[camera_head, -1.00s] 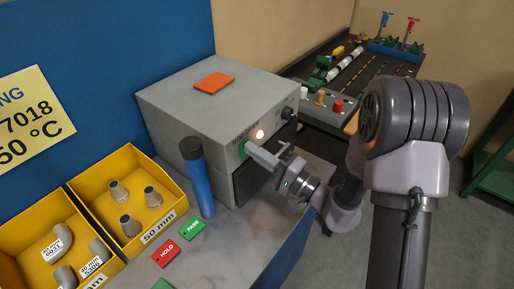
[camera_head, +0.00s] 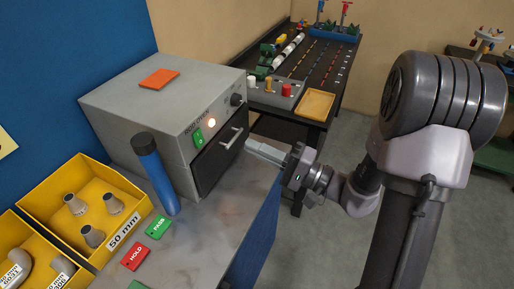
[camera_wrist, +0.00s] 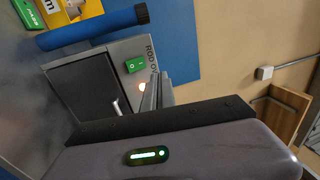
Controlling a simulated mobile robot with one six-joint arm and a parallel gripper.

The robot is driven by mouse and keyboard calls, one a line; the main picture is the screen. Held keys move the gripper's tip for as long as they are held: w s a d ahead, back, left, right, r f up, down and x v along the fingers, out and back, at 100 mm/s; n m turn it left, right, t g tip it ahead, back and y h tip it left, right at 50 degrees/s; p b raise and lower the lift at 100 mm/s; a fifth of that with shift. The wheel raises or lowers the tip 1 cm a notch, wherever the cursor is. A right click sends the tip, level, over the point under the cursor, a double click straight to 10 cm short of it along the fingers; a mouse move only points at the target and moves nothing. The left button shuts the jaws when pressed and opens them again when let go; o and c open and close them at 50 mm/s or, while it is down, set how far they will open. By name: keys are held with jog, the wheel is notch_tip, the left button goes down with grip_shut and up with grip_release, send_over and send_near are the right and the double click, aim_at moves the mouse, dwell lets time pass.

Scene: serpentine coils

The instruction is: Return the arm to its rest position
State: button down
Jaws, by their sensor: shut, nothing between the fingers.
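My gripper (camera_head: 264,152) is in the head view, to the right of the grey rod oven (camera_head: 140,97) and apart from its front. Its fingers are together, with nothing between them. In the wrist view the fingers (camera_wrist: 155,95) point toward the oven front. My arm reaches from the right side of the head view, raised beside the bench. The oven has a dark door (camera_head: 216,162) with a metal handle, which looks closed. A green switch (camera_head: 198,137) and a lit round lamp (camera_head: 212,122) are on its front.
A blue cylinder (camera_head: 158,178) stands before the oven. Yellow bins (camera_head: 128,232) with fittings, a green PASS tag (camera_head: 158,227) and a red HOLD tag (camera_head: 135,256) are on the bench. Behind is a dark table (camera_head: 330,75) with a wooden tray (camera_head: 303,103). Open floor lies right of the bench.

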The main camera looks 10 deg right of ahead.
dwell(0.4)
jog(key=s+a+f+n+g+h+b, duration=0.1)
jog(key=s+a+n+g+h, duration=0.15)
jog(key=s+a+g, duration=0.45)
jog(key=s+a+n+g+h+b, duration=0.1)
jog(key=s+a+n+g, duration=0.2)
jog(key=s+g, duration=0.35)
jog(key=s+d+f+t+h+b, duration=0.2)
jog(key=s+d+f+t+h, duration=0.15)
jog(key=s+h, duration=0.4)
jog(key=w+d+r+m+t+h, duration=0.2)
jog(key=d+t+h, duration=0.1)
jog(key=d, duration=0.3)
jog(key=shift+d+r+t, duration=0.2)
jog(key=shift+r+t, duration=0.1)
jog(key=shift+t, duration=0.1)
